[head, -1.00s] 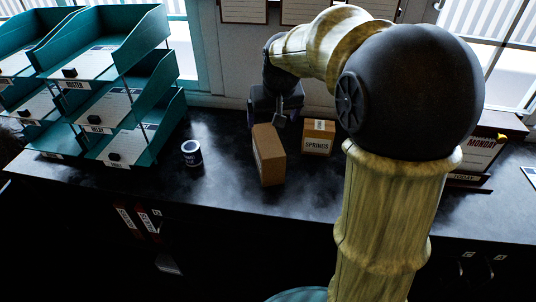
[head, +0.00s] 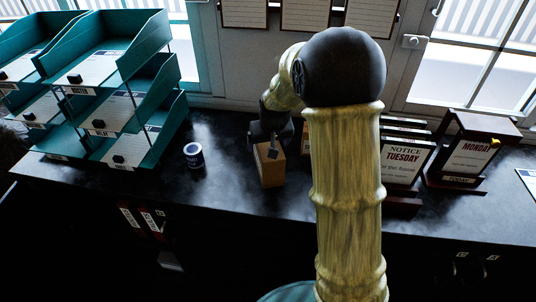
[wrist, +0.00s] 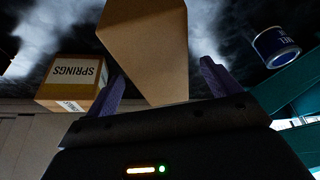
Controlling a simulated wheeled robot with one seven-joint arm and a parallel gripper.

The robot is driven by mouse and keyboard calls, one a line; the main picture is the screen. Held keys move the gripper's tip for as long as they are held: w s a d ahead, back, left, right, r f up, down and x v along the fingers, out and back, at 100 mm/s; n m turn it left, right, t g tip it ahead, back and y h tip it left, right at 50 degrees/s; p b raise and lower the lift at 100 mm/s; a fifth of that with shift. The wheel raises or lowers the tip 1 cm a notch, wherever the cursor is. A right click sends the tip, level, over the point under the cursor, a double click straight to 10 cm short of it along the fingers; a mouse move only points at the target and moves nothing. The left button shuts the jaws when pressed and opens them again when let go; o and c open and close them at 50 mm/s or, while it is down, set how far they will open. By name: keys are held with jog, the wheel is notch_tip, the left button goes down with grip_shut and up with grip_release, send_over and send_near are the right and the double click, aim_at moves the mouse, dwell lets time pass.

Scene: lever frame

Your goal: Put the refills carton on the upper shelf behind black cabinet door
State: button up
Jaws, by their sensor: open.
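A plain brown carton (head: 270,165) stands upright on the dark counter; no label is readable on its visible faces, so I cannot confirm it is the refills carton. My gripper (head: 270,142) is right at the carton's top and far side. In the wrist view the carton (wrist: 148,45) lies between the two purple fingers of my open gripper (wrist: 163,85), with a gap visible at the right finger. Under the counter the front is very dark; I cannot single out the black cabinet door or its upper shelf.
A springs box (wrist: 73,82) stands close beside the carton. A blue-labelled tin (head: 193,155) is to the left, then teal letter trays (head: 118,45). Notice stands (head: 402,165) and a Monday stand (head: 468,155) are at right. The counter's front middle (head: 235,195) is clear.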

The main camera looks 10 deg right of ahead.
dwell(0.3)
jog(key=p+x, duration=0.3)
jog(key=x, duration=0.1)
jog(key=shift+w+f, duration=0.15)
jog(key=shift+w, duration=0.15)
jog(key=shift+w+f, duration=0.1)
jog(key=shift+f, duration=0.2)
jog(key=shift+f+b, duration=0.2)
jog(key=shift+b, duration=0.15)
dwell(0.4)
jog(key=c, duration=1.4)
jog(key=shift+r+p, duration=0.4)
jog(key=shift+r, duration=0.05)
notch_tip(320, 180, up, 10)
jog(key=b, duration=0.3)
jog(key=shift+f, duration=0.15)
